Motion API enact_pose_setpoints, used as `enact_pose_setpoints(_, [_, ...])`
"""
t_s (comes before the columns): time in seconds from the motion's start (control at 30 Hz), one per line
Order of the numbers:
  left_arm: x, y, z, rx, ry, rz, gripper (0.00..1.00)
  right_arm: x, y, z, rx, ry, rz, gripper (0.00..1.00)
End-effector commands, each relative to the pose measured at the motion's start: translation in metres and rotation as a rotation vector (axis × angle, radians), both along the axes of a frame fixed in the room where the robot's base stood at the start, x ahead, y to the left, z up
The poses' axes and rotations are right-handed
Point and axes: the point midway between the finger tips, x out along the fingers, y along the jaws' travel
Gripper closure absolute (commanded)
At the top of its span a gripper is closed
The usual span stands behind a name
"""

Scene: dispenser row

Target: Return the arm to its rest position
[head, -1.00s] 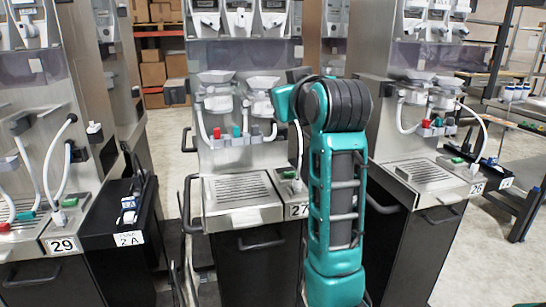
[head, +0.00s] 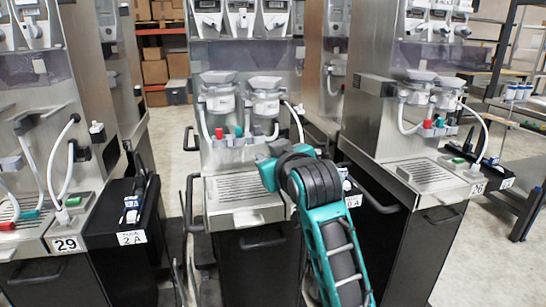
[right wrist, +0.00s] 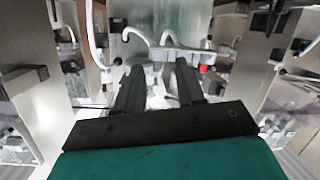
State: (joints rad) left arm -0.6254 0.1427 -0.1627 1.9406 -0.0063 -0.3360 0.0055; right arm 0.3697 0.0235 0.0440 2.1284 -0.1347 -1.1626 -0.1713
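My right arm (head: 320,180), teal with black ribbed joints, reaches up from the bottom in front of the middle dispenser (head: 238,190). In the head view its wrist end points away and the fingers cannot be made out. In the right wrist view my right gripper (right wrist: 157,78) shows two black fingers standing apart, with nothing seen held between them. White hoses and a red-capped part show beyond the fingers, apart from them as far as I can tell. My left gripper is not in view.
Dispenser 29 (head: 60,150) stands at left and dispenser 26 (head: 410,160) at right, both with handles sticking out. A black side unit (head: 130,240) labelled 2 A sits between left and middle. Shelving (head: 515,130) is at far right. Open floor (head: 470,260) lies at lower right.

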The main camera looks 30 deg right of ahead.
Motion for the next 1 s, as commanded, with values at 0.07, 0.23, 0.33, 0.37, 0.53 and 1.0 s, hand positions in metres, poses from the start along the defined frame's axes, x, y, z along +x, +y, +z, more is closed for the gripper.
enact_pose_setpoints(0.07, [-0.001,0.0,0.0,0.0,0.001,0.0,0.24,0.0,0.0,0.0,0.0,0.0,0.0,0.62])
enact_pose_setpoints(0.23, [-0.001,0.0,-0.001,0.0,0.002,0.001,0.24,0.0,0.0,0.0,0.0,0.0,0.0,0.62])
enact_pose_setpoints(0.33, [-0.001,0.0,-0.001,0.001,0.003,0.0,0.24,0.0,0.0,0.0,0.0,0.0,-0.001,0.62])
enact_pose_setpoints(0.37, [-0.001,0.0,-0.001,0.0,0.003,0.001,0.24,0.0,0.0,0.0,0.0,0.0,-0.001,0.62])
enact_pose_setpoints(0.53, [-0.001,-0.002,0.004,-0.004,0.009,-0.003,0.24,-0.003,0.006,-0.034,-0.004,0.037,0.021,0.62])
enact_pose_setpoints(1.0, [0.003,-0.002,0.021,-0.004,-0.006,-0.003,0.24,-0.141,0.073,-0.282,0.108,0.291,0.224,0.62])
